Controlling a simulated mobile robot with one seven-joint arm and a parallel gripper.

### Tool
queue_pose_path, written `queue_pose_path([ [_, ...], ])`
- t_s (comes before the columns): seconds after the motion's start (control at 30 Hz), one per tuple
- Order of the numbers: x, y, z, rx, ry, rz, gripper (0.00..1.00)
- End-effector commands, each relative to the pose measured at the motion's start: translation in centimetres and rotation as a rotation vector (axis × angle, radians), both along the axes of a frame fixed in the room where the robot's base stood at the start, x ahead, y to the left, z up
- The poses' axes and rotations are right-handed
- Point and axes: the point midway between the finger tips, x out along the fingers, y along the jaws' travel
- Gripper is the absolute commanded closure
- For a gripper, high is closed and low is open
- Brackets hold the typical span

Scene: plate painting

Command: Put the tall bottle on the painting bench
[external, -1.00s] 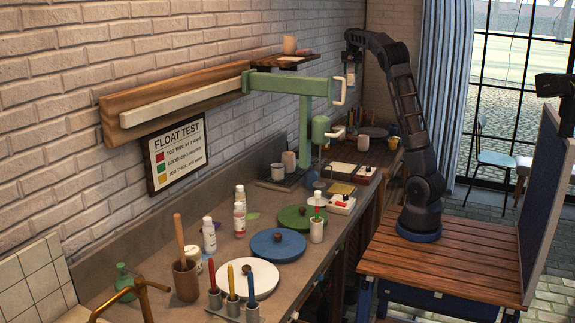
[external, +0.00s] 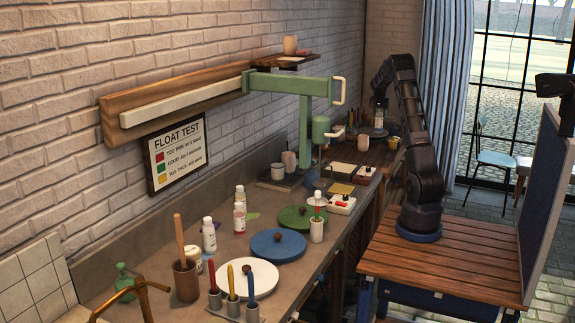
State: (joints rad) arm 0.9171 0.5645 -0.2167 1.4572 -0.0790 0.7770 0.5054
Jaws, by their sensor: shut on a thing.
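My gripper (external: 379,101) is at the far end of the room, over the dark wooden bench (external: 378,156), which I take to be the painting bench. It is shut on a small pale bottle with a reddish lower part (external: 378,118), seemingly the tall bottle. The bottle hangs about upright. It is small in view, and I cannot tell whether its base touches the bench or the dark round plate there.
Several things stand on the far bench, among them a yellowish cup (external: 393,142). The green swing arm (external: 305,130) and wall shelf (external: 285,62) are left of my arm. White bottles (external: 209,235) and a blue disc (external: 277,246) occupy the near counter.

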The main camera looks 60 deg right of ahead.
Motion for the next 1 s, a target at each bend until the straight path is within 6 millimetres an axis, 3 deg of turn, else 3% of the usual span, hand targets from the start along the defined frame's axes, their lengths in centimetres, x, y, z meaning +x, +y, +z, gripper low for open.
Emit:
queue_pose_path([
  [0.1, -1.4, -0.8, -1.6, 0.001, -0.001, -0.022, 1.0],
  [0.27, -1.9, -1.1, -3.2, 0.002, -0.001, -0.033, 1.0],
  [0.8, -1.9, -1.1, -14.5, 0.003, 0.0, -0.034, 1.0],
  [1.0, -1.9, -1.1, -17.4, 0.001, -0.002, -0.033, 1.0],
])
